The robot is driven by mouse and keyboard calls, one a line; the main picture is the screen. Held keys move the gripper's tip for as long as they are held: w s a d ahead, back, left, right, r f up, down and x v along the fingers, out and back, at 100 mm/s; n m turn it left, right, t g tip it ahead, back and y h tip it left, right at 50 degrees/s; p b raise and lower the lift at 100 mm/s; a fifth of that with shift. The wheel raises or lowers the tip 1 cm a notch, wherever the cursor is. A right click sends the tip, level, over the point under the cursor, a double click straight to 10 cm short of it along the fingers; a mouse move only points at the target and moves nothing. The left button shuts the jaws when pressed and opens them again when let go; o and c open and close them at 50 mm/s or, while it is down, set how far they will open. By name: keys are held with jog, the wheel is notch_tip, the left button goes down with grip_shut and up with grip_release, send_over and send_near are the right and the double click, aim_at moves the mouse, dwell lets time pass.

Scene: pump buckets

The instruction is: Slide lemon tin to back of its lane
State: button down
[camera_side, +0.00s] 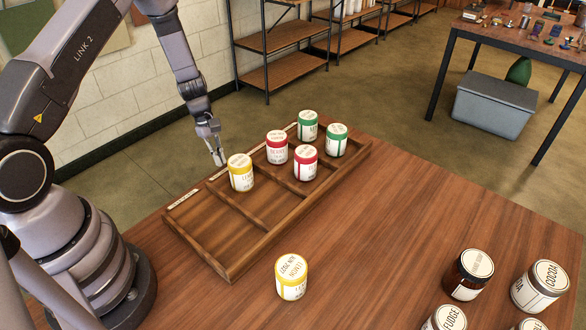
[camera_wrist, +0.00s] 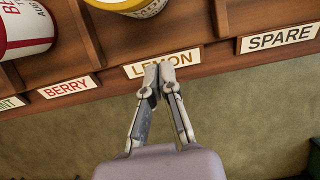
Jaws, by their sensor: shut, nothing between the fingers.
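A yellow-banded lemon tin (camera_side: 240,173) stands upright in its lane of the wooden tray (camera_side: 231,271), at the labelled end. Its lower edge shows at the top of the wrist view (camera_wrist: 137,6). My gripper (camera_side: 221,160) is shut and empty, just outside the labelled edge beside this tin. In the wrist view its fingertips (camera_wrist: 159,76) are together in front of the LEMON label (camera_wrist: 163,63), with a gap to the tin. A second yellow tin (camera_side: 291,278) stands on the table outside the tray's opposite edge.
Two red tins (camera_side: 277,147) stand in the neighbouring berry lane and two green tins (camera_side: 308,126) in the mint lane. The spare lane (camera_side: 207,221) is empty. Several jars (camera_side: 469,274) stand at the table's front right. The table's middle right is clear.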

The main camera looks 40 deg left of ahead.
aim_at(241, 173)
jog(key=shift+d+r, duration=0.1)
jog(key=shift+d, duration=1.9)
jog(key=d, duration=1)
jog(key=shift+d, duration=0.2)
